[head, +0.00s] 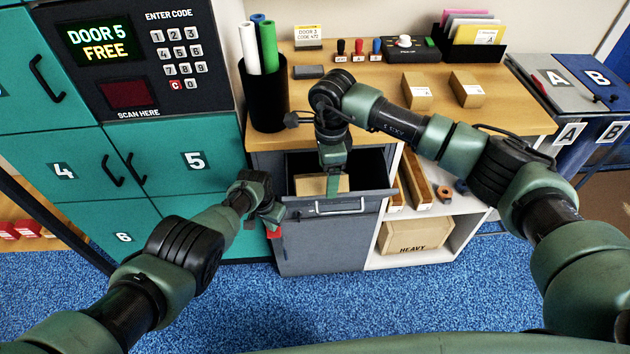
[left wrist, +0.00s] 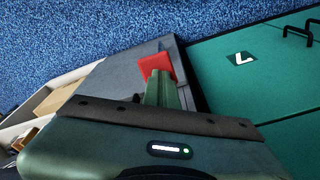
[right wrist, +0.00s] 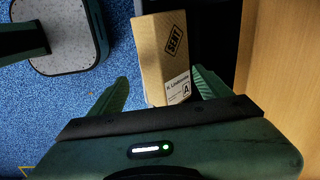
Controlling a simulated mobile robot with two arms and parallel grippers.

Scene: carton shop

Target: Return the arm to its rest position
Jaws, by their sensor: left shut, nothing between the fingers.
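My left gripper (head: 272,215) hangs low in front of the grey drawer cabinet, beside the teal lockers. Its fingers (left wrist: 162,90) are together, with a small red piece (left wrist: 157,64) showing just past their tips; how the two relate is unclear. My right gripper (head: 334,178) points down at the open drawer (head: 350,207). In the right wrist view its fingers (right wrist: 162,92) are spread apart. A tan carton (right wrist: 163,50) stamped SENT shows between and beyond them. The carton also shows in the drawer in the head view (head: 310,185), partly hidden by the gripper.
The wooden counter (head: 340,95) above the drawer holds two small cartons, stamps, a card tray and a black bin (head: 265,100) of rolls. Teal lockers (head: 195,160) stand at left. A shelf with a HEAVY box (head: 415,238) is at right. Blue carpet is clear in front.

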